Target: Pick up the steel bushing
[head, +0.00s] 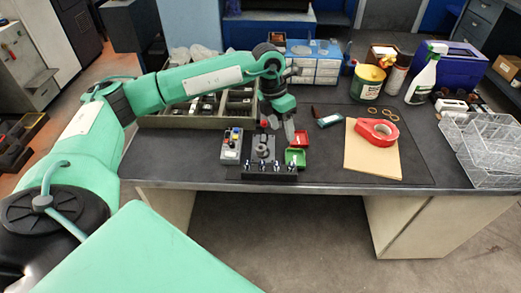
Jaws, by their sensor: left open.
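A small grey cylindrical piece (262,148), which looks like the steel bushing, stands upright on a black fixture (270,172) near the front edge of the bench. At this size I cannot be sure of its identity. My left gripper (278,127) comes in from above and points down, just behind and to the right of the grey piece. It is open, and I see nothing held between its fingers. The gap between fingers and piece is hard to judge. My right gripper is not in view.
A grey box with coloured knobs (233,142) stands close left of the fixture. Red and green small trays (295,157) sit close right. A divided bin (180,121) lies behind, under my left arm. Wire baskets (485,150) stand far right.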

